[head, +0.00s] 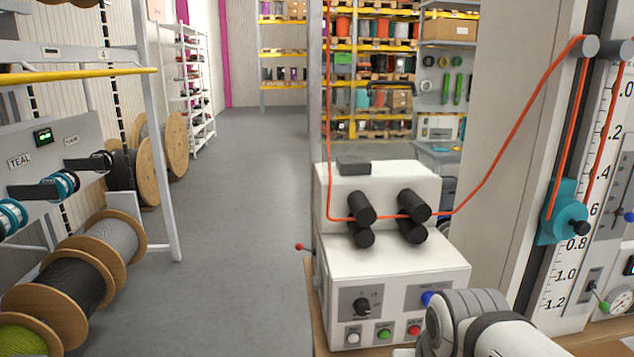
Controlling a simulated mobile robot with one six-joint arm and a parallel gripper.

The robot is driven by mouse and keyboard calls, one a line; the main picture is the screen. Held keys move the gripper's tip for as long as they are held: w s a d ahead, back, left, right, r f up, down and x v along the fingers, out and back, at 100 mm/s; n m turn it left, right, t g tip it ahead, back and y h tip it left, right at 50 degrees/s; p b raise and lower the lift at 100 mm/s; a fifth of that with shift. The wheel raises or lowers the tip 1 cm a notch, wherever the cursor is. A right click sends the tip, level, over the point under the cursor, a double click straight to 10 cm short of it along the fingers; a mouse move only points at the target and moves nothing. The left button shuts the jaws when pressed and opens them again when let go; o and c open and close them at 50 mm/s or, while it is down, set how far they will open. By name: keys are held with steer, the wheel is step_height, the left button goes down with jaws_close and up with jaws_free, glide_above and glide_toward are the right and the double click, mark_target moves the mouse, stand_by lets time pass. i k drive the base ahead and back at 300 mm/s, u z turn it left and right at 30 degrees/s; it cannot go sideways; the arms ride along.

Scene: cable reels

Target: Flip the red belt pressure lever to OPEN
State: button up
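A small lever with a red ball tip (299,246) sticks out to the left from the side of a white machine (395,250), at about the height of its lower housing's top. Its rod is thin, and no OPEN label can be read beside it. The machine carries two pairs of black rollers (411,217), with an orange cable (486,182) running between them. A grey and white part of my arm shows at the bottom right, in front of the machine's lower right corner. My gripper is not in view.
The machine's front has a black rotary knob (362,306), several push buttons and a blue knob (427,298) partly behind my arm. A scale panel with a teal pulley block (562,212) stands right. Wooden reels (108,246) line the left; the floor between is clear.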

mark_target(299, 247)
steer(key=z, duration=0.05)
steer(key=k, duration=1.7)
steer(key=u, duration=1.3)
steer(key=i, duration=3.7)
steer(key=z, duration=2.3)
